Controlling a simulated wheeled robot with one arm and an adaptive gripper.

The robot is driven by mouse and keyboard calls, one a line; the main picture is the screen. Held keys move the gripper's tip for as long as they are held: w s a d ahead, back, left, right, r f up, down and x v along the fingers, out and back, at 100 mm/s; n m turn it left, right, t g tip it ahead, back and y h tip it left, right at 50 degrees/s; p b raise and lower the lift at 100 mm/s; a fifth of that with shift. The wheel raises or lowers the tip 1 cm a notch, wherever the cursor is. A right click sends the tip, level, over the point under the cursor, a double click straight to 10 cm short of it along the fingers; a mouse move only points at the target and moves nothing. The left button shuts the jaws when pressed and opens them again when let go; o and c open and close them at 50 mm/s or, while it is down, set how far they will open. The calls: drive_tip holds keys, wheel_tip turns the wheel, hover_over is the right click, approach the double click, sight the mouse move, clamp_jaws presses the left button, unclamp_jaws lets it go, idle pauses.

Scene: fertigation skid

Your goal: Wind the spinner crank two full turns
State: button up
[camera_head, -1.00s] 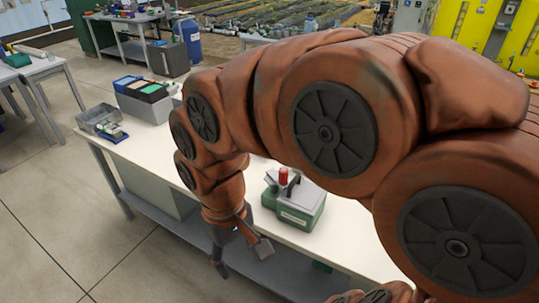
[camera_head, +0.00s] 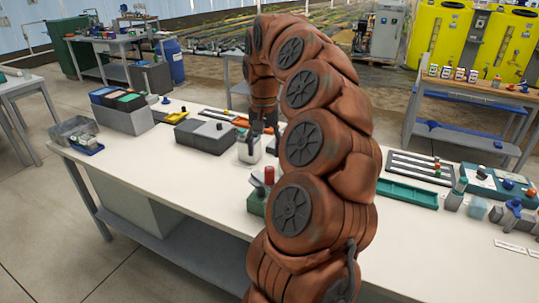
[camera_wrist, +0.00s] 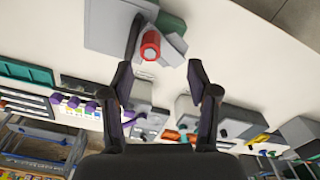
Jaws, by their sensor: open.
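The spinner is a green box (camera_head: 254,203) with a grey top, partly hidden behind my arm in the head view. Its red crank knob (camera_head: 269,175) stands up beside my arm. In the wrist view, the grey lid (camera_wrist: 108,25), a dark crank arm (camera_wrist: 133,38) and the red knob (camera_wrist: 150,45) show at the top. My gripper (camera_wrist: 163,76) is open and empty, with its fingers apart. The knob lies beyond the fingertips, slightly left of the middle, and appears untouched. In the head view the gripper is past the spinner, over the back of the bench, mostly hidden.
The white bench (camera_head: 180,180) carries a grey box (camera_head: 205,136), a white container (camera_head: 249,149), a green tray (camera_head: 408,194) and a slotted rack (camera_head: 420,167). A grey bin (camera_head: 122,115) with coloured compartments stands at the left. The bench's front left is clear.

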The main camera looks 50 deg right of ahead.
sight(269, 168)
drive_tip(key=shift+s+d+f+m, duration=0.15)
drive_tip(key=shift+d+f, duration=0.1)
drive_tip(key=shift+d, duration=0.2)
drive_tip(key=shift+s+d+f+m, duration=0.1)
drive_tip(key=shift+d+f+m, duration=0.1)
drive_tip(key=shift+d, duration=0.25)
drive_tip(key=shift+f, duration=0.2)
drive_tip(key=shift+f+p, duration=0.55)
drive_tip(key=shift+f, duration=3)
clamp_jaws()
drive_tip(key=c, duration=0.7)
unclamp_jaws()
drive_tip(key=shift+c, duration=1.1)
drive_tip(key=shift+w+a+b, duration=0.25)
drive_tip(key=shift+w+a, duration=0.05)
drive_tip(key=shift+a, duration=0.3)
drive_tip(key=shift+w+a+b, duration=0.25)
drive_tip(key=shift+a, duration=0.3)
